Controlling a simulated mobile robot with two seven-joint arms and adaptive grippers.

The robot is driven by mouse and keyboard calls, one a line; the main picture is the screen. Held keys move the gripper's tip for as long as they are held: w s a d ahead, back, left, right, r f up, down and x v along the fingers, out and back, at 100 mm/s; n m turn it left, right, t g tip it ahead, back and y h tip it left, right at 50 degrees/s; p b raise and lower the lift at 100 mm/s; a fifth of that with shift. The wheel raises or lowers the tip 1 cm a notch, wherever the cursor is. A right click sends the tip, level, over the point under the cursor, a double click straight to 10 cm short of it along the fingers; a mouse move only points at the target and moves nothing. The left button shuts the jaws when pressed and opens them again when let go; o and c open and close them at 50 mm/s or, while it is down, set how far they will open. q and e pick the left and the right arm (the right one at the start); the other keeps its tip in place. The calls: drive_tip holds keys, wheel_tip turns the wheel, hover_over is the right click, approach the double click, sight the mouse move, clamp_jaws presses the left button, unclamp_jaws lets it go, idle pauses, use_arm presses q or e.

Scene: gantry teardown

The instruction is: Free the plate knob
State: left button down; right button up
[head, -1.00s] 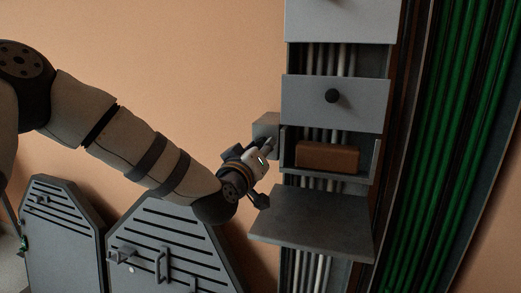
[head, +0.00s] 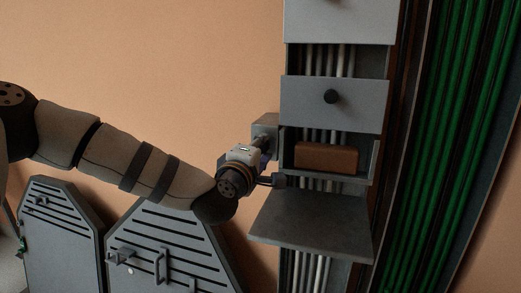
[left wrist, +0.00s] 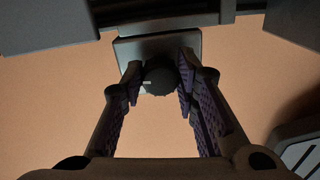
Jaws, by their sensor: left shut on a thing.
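The plate knob (left wrist: 160,78) is a dark round knob with a small white mark, in front of a grey square block (left wrist: 157,48) in the left wrist view. My left gripper (left wrist: 160,72) has a finger on each side of the knob and is shut on it. In the head view the grey block (head: 265,123) juts from the left side of the upright rack, and my left gripper (head: 262,155) is just below it, hiding the knob there. My right gripper is in neither view.
A drawer front (head: 305,113) with a black knob (head: 331,96) is above a bay holding a brown block (head: 327,156). A grey shelf (head: 315,222) sticks out below. Slatted grey panels (head: 185,250) lean at the wall. Green cables (head: 455,130) run at right.

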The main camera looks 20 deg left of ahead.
use_arm(q)
drive_tip(key=shift+n, duration=0.6)
drive_tip(key=c, duration=1.2)
unclamp_jaws()
drive_tip(key=shift+c, duration=0.2)
drive_tip(key=s, duration=1.2)
drive_tip(key=shift+a, duration=0.2)
